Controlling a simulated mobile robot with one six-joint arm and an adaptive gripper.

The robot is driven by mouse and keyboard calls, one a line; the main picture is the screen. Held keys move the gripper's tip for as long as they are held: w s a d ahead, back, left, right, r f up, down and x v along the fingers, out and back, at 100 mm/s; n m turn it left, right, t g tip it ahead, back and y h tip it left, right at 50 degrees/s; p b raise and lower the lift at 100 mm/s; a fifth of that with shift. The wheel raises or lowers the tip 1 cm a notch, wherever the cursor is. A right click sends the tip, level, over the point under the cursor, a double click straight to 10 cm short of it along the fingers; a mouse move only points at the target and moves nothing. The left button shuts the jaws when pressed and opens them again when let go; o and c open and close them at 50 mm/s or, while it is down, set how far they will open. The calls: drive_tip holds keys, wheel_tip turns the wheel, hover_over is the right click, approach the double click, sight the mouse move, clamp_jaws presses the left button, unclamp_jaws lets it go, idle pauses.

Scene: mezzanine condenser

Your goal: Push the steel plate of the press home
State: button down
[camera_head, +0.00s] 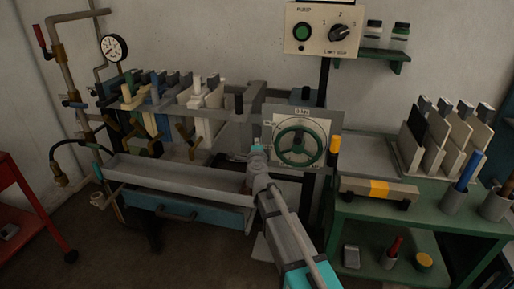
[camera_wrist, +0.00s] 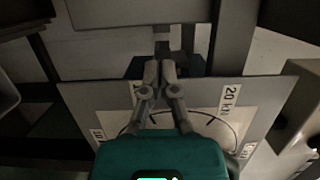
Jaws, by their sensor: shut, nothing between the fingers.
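The press stands along the wall, with several white, blue and cream plates (camera_head: 160,100) hanging on its rails at the left. A grey steel plate (camera_head: 238,132) with a dark upright knob stands to their right, apart from the white plate. My gripper (camera_head: 257,149) is shut and empty, just in front of the press between the steel plate and the handwheel (camera_head: 298,146). In the wrist view my closed fingertips (camera_wrist: 161,64) lie over the upper edge of the dial plate (camera_wrist: 205,100) marked 20 kN. Whether they touch anything I cannot tell.
A control box (camera_head: 323,30) hangs above the wheel. A green bench (camera_head: 420,208) with racked plates (camera_head: 440,140) stands right. A red cart (camera_head: 22,205) stands left.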

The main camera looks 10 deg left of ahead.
drive_tip(key=shift+x, duration=3)
drive_tip(key=shift+w, duration=0.1)
